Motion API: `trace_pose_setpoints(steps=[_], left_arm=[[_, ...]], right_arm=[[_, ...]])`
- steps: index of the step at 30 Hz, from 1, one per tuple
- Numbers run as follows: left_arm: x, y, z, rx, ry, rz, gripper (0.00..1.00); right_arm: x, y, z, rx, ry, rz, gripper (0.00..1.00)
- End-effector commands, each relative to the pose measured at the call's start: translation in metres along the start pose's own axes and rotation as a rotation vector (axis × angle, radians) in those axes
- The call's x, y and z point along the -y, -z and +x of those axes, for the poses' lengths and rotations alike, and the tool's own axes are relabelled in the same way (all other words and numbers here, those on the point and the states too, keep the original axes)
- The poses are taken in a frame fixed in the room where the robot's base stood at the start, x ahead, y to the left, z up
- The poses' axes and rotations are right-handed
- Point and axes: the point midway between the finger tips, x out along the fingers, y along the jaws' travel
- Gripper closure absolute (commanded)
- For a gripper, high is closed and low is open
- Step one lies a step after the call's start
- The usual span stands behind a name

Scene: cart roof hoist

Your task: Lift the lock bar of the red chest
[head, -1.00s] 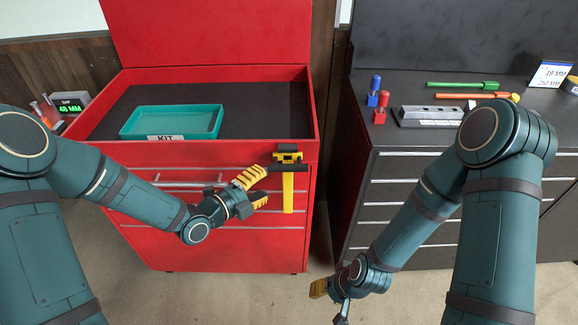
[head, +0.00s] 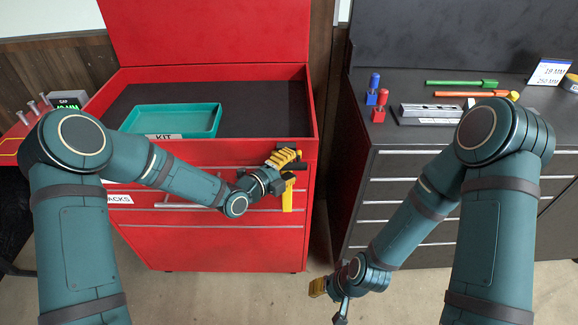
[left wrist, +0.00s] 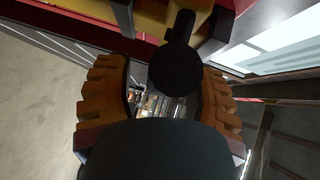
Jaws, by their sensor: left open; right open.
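The red chest (head: 205,245) stands at the left in the head view with its lid up. Its lock bar (head: 287,200) is a yellow upright strip on the right of the front, with a black crosswise handle (head: 302,165) near its top. My left gripper (head: 284,169) is open at the handle and hides much of it. In the left wrist view, the handle's round black end (left wrist: 178,66) shows between the open orange fingers (left wrist: 163,95); I cannot tell whether they touch it. My right gripper (head: 329,303) is open, low over the floor, away from the chest.
A teal kit tray (head: 213,121) lies in the chest's open top. A dark cabinet (head: 420,163) stands at the right, with red and blue pieces, a grey block (head: 428,112) and green and orange tools on top. A gap with floor separates the two.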

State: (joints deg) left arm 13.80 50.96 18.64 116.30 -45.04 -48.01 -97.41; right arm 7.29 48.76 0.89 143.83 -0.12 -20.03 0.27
Motion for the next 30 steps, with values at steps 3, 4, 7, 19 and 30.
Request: trace_pose_setpoints(steps=[3,4,7,19,30], left_arm=[[0.000,0.000,0.000,0.000,0.000,0.000,0.78],[0.000,0.000,0.000,0.000,0.000,0.000,0.89],[0.000,0.000,0.000,0.000,0.000,0.000,1.00],[0.009,0.001,-0.001,0.000,0.003,0.001,1.00],[0.099,0.013,-0.013,0.000,0.016,0.009,1.00]], right_arm=[[0.000,0.000,0.000,0.000,0.000,0.000,0.53],[0.000,0.000,0.000,0.000,0.000,0.000,0.53],[0.000,0.000,0.000,0.000,0.000,0.000,0.53],[0.000,0.000,-0.001,0.000,0.000,0.000,0.53],[0.003,-0.001,-0.009,0.004,0.000,0.001,0.53]])
